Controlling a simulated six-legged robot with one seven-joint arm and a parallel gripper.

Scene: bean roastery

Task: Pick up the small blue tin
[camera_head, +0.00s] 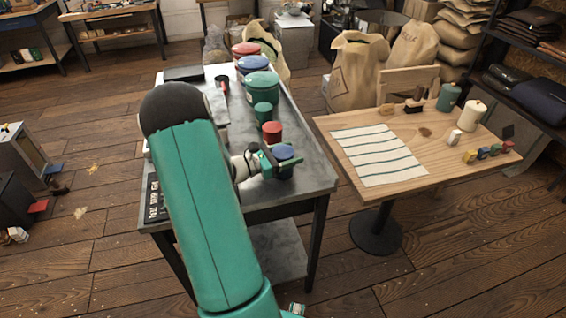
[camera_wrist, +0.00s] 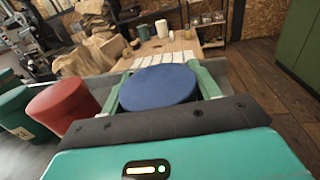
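The small blue tin (camera_head: 284,151) stands upright near the right front edge of the grey workbench (camera_head: 305,178). My gripper (camera_head: 280,161) reaches it from the left, low beside the bench top. In the wrist view the round blue lid (camera_wrist: 158,88) lies between my two green fingers, one on each side. The fingers are spread about as wide as the tin. The lid hides the tin's sides, so I cannot tell whether the fingers press on it or stand slightly apart.
A small red tin (camera_head: 271,131) and a small green tin (camera_head: 263,112) stand close behind the blue one. Larger green (camera_head: 262,86), blue (camera_head: 252,67) and red (camera_head: 246,50) tins line the bench further back. A wooden table (camera_head: 430,135) stands to the right, across a gap.

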